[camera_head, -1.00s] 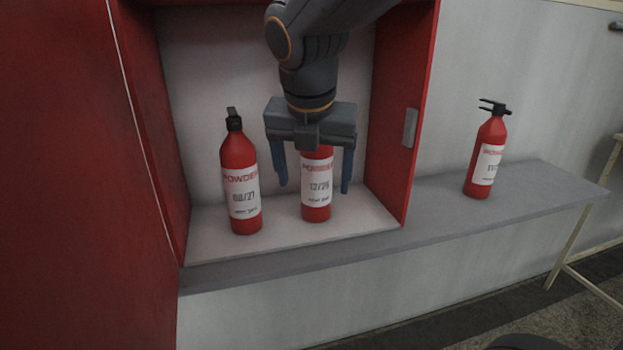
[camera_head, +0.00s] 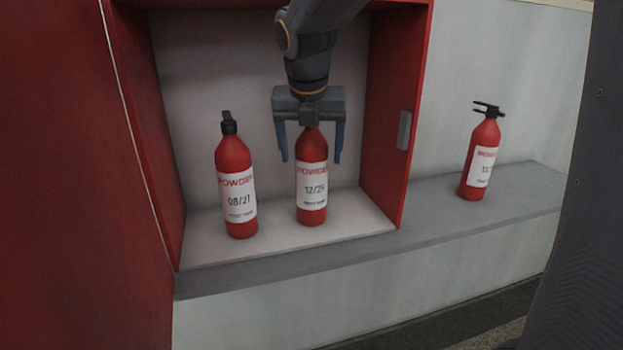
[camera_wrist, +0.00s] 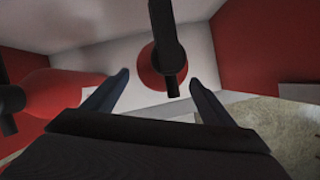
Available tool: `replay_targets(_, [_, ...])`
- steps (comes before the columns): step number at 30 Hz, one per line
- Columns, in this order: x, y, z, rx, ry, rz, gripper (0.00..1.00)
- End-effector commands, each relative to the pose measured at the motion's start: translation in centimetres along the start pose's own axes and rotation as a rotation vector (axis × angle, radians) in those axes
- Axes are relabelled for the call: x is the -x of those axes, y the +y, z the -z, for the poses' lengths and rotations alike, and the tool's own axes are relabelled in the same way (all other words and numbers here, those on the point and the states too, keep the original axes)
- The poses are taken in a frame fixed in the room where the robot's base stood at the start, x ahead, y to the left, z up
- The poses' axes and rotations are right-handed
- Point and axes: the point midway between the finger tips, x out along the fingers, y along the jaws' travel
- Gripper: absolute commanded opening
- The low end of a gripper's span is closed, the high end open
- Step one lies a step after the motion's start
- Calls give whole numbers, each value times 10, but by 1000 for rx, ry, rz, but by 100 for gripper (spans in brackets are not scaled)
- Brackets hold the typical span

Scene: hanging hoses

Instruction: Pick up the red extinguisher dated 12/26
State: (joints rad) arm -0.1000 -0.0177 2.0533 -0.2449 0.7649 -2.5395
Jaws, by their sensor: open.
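The red extinguisher labelled POWDER (camera_head: 311,180) stands upright inside the red cabinet, on the right side of its floor. Its date reads as 12/26 or 12/25; the last digit is not sharp. My gripper (camera_head: 311,158) is open above it, with one finger on either side of its upper part in the head view. The extinguisher's top is hidden behind the gripper there. In the wrist view its round red body (camera_wrist: 152,68) and black handle (camera_wrist: 166,45) lie beyond and between the open fingertips (camera_wrist: 158,82). I cannot tell whether the fingers touch it.
A second red extinguisher dated 08/21 or 08/27 (camera_head: 236,185) stands to the left in the cabinet. A third (camera_head: 481,158) stands outside on the grey ledge (camera_head: 425,220). The cabinet's right wall (camera_head: 388,120) is close to the gripper; its red door (camera_head: 60,180) fills the left.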

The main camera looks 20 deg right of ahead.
Motion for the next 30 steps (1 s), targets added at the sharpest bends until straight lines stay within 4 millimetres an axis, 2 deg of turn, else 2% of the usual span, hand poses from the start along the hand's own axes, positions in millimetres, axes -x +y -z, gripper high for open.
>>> replay_targets(1, [-4, -1, -6, -2, 1, 1, 78])
replay_targets(6, [-34, -1, -2, 0, 3, 2, 78])
replay_targets(9, [-46, 0, -3, 0, 2, 0, 78])
replay_targets(19, [-52, 0, -3, 0, 0, -1, 78])
replay_targets(20, [-52, 0, -3, 0, 0, -1, 74])
replay_targets(30, [-52, 0, -3, 0, 0, 0, 17])
